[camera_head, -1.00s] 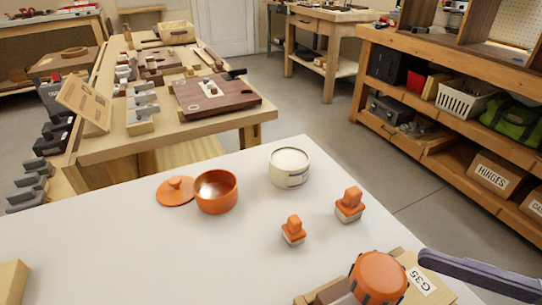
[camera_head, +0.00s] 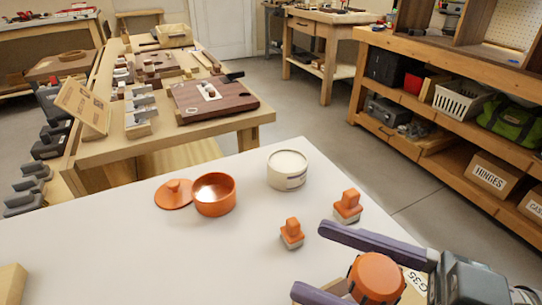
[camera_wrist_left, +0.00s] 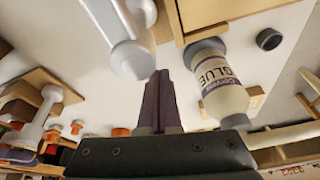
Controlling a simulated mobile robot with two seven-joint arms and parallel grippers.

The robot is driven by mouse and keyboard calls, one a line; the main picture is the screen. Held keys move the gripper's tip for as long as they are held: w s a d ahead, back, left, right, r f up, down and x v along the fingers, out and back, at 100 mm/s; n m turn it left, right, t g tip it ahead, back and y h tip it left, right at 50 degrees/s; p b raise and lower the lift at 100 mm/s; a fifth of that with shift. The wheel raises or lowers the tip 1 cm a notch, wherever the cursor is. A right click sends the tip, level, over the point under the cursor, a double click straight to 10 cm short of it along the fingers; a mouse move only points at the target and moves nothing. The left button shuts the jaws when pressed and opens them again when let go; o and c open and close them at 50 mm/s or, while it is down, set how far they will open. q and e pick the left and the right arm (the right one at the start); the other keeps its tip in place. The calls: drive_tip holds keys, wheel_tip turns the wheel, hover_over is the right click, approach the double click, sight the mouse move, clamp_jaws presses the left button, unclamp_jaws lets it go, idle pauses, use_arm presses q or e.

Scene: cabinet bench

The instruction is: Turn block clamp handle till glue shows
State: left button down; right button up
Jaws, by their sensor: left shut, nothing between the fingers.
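A round orange knob with dark ribs (camera_head: 376,277), which looks like the clamp handle, sits on a wooden piece labelled G35 (camera_head: 416,280) at the lower right of the head view. My right gripper (camera_head: 309,259) is open, its purple fingers on the far and near sides of the knob. I cannot tell whether they touch it. In the left wrist view my left gripper (camera_wrist_left: 159,76) is shut and empty. A bottle marked GLUE (camera_wrist_left: 222,88) with a grey cap is just right of its fingers, apart from them. The clamp's body is mostly cut off or hidden.
On the white table are an orange pot (camera_head: 214,194), its lid (camera_head: 174,194), a white tin (camera_head: 287,169) and two orange-topped stamps (camera_head: 291,233) (camera_head: 347,206). A wooden block (camera_head: 11,290) is at the left edge. The middle left of the table is clear.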

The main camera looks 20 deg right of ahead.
clamp_jaws()
use_arm(q)
drive_tip(key=shift+a, duration=0.1)
drive_tip(key=shift+r, duration=0.1)
use_arm(e)
drive_tip(key=shift+w+r+m+t+h+p, duration=0.1)
drive_tip(key=shift+r+m+t+h+p, duration=0.05)
drive_tip(key=shift+m+t+h+p, duration=0.35)
drive_tip(key=m+h+p, duration=0.1)
drive_tip(key=t+h+p, duration=0.1)
drive_tip(key=shift+w+d+m+h, duration=0.1)
drive_tip(key=shift+d+m+h, duration=0.2)
drive_tip(key=shift+m, duration=0.1)
drive_tip(key=m+t+h, duration=0.1)
drive_tip(key=m+h+p, duration=0.1)
drive_tip(key=h, duration=0.1)
drive_tip(key=shift+w+d+t, duration=0.15)
drive_tip(key=shift+d+t, duration=0.1)
drive_tip(key=shift+t, duration=0.15)
use_arm(q)
drive_tip(key=shift+r+p, duration=0.4)
drive_tip(key=shift+r, duration=1.9)
use_arm(e)
drive_tip(key=shift+d+m+t+h, duration=0.2)
drive_tip(key=shift+m+h, duration=0.4)
drive_tip(key=shift+h, duration=0.3)
drive_tip(key=shift+d+m+t+h, duration=0.1)
drive_tip(key=shift+m+t+h, duration=0.1)
drive_tip(key=shift+m+h, duration=0.55)
drive_tip(key=shift+h, duration=0.45)
